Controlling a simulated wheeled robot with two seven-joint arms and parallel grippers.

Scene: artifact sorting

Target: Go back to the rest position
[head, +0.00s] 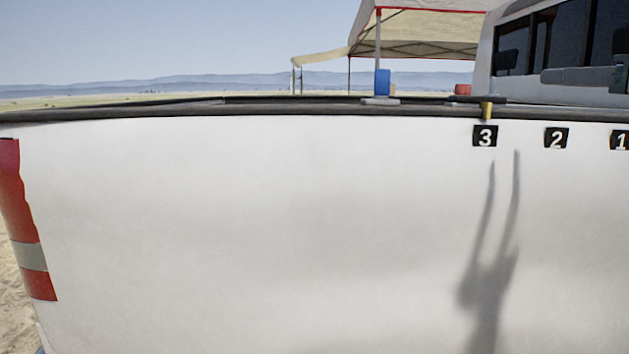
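Neither of my grippers shows directly in the head view. A dark shadow (490,250) with two long, separate prongs, like an open gripper, falls on the white truck side (250,220) at the right. The frame does not show which arm casts it. Black number tags 3 (485,136), 2 (556,138) and 1 (620,140) sit in a row just under the truck's dark top rail (290,108). A small yellow piece (487,110) hangs at the rail above tag 3.
The truck side fills most of the view. A red and silver reflective strip (30,257) is at its left end. Beyond the rail are a blue container (382,82), a red object (462,89), a canopy (420,35) and the truck cab (560,78).

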